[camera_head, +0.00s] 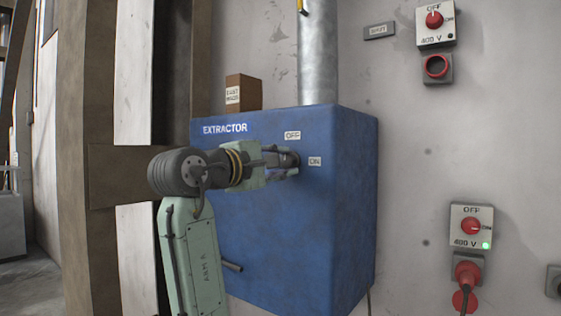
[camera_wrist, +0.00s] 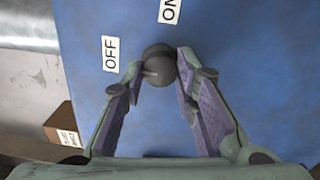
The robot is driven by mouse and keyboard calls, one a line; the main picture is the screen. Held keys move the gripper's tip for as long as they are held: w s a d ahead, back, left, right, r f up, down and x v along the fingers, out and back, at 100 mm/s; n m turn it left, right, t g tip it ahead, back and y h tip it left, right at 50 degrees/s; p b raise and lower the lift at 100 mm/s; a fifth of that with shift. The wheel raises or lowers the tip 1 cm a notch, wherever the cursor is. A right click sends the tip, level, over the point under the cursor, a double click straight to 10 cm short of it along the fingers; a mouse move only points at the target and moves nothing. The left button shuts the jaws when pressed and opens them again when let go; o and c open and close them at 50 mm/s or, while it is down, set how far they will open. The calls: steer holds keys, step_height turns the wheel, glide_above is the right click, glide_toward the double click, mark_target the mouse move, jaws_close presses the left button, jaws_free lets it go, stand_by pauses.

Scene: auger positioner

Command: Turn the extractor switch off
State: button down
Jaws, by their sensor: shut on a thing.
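The extractor is a blue box (camera_head: 300,240) on the wall, marked EXTRACTOR. Its switch is a dark rounded knob (camera_wrist: 159,58), with an OFF label (camera_head: 292,135) above it and an ON label (camera_head: 315,161) to its right in the head view. In the wrist view, the OFF label (camera_wrist: 110,54) is left of the knob and the ON label (camera_wrist: 170,11) is above it. My gripper (camera_wrist: 159,70) is shut on the knob, one fingertip on each side. In the head view, my gripper (camera_head: 288,162) largely hides the knob. I cannot tell which way the switch points.
A metal pipe (camera_head: 319,60) rises from the box, with a small brown box (camera_head: 243,92) beside it. Two 400 V switches, upper (camera_head: 435,22) and lower (camera_head: 471,228), are on the wall at right; the lower has a green light. A wooden post (camera_head: 85,150) stands at left.

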stand_by(0.5)
steer(key=c, duration=1.2)
jaws_free()
steer(key=shift+c, duration=0.2)
steer(key=v, duration=1.2)
